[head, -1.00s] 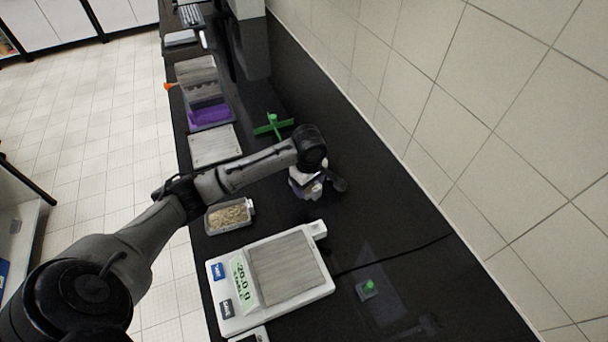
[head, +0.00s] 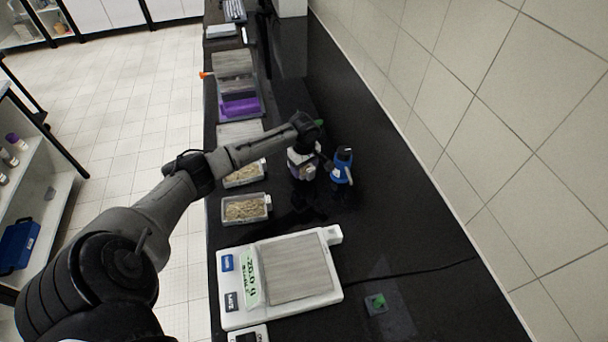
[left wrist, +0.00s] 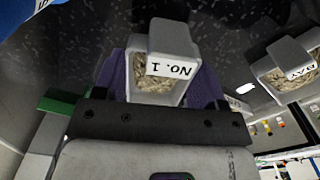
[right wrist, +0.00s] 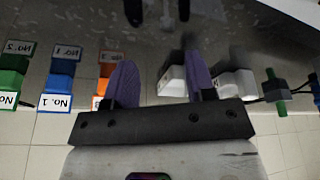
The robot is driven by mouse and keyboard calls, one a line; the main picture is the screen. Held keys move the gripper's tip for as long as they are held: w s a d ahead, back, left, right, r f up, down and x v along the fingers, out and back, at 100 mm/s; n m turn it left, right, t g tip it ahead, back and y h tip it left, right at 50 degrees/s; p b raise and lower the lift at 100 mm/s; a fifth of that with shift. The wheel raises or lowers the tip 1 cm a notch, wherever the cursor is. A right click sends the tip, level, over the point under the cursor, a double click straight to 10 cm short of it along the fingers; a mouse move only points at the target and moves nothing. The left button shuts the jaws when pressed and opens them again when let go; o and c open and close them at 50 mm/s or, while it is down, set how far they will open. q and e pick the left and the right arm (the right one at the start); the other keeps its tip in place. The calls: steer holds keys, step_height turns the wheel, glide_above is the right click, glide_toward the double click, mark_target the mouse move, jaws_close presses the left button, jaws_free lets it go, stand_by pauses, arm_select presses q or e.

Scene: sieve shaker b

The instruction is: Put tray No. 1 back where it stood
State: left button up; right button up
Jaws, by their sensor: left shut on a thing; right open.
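Tray No. 1 (left wrist: 155,88) is a small grey tray with a white "No. 1" label and pale grainy contents. In the left wrist view it sits between the purple fingers of my left gripper (left wrist: 160,82), which is shut on it. In the head view my left gripper (head: 303,160) is over the black bench, right of the two grain trays; the held tray is mostly hidden there. My right gripper (right wrist: 160,78) shows in the right wrist view with its purple fingers apart and nothing clearly held. Where the tray stood is not evident.
Two grain trays, a nearer one (head: 246,208) and a farther one (head: 240,178), line the bench's left edge. A white balance (head: 235,308) stands in front. A blue object (head: 342,166) is just right of my left gripper. A labelled grey tray (left wrist: 285,62) is close by.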

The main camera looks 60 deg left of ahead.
mark_target(304, 171)
arm_select(q)
steer(key=shift+f+b, duration=0.3)
steer(key=shift+f, duration=1.6)
arm_select(e)
steer(key=shift+w+f, duration=0.1)
steer(key=shift+f, duration=0.2)
arm_select(q)
steer(key=shift+f, duration=0.15)
steer(key=shift+f, duration=0.1)
arm_select(e)
steer(key=shift+r, duration=0.1)
arm_select(q)
steer(key=o, duration=1)
steer(key=shift+c, duration=0.2)
arm_select(e)
steer(key=shift+r+p, duration=0.65)
steer(key=shift+p, duration=0.1)
arm_select(q)
step_height(304, 171, up, 12)
steer(key=shift+r, duration=0.2)
arm_select(e)
steer(key=shift+r, duration=0.1)
